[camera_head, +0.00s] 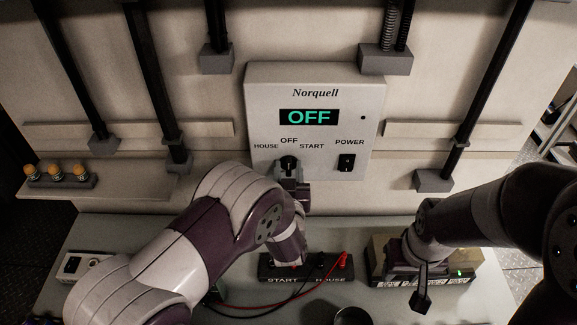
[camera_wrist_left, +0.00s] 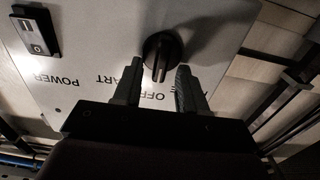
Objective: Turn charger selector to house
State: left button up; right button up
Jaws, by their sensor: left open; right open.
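The charger panel (camera_head: 258,100) is a pale Norquell box whose display (camera_head: 308,117) reads OFF. Its black selector knob (camera_head: 288,162) sits below the labels HOUSE at left, OFF at top and START at right. In the left wrist view the knob (camera_wrist_left: 160,56) has its bar in line with the OFF label. My left gripper (camera_head: 290,178) is at the knob, partly hidden by its own wrist. In the wrist view its open fingers (camera_wrist_left: 159,70) stand on either side of the knob's near part, with visible gaps. My right gripper (camera_head: 421,300) is open, low at right, away from the panel.
A black power switch (camera_head: 346,163) is right of the knob. Below, a terminal block (camera_head: 306,268) marked START and HOUSE has red and black leads. A battery-like box (camera_head: 385,262) stands by my right arm. Several orange-topped items (camera_head: 56,171) sit on the left ledge.

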pick_arm(q)
grip_shut()
jog(key=shift+f, duration=0.1)
jog(key=shift+f+n+b, duration=0.15)
jog(key=shift+n+b, duration=0.45)
jog(key=shift+b, duration=0.45)
jog(key=shift+a+n+b, duration=0.2)
jog(key=shift+n+b, duration=1.8)
jog(key=shift+b, duration=0.55)
jog(key=shift+a+n+b, duration=0.2)
jog(key=shift+n+b, duration=1.8)
jog(key=shift+b, duration=0.55)
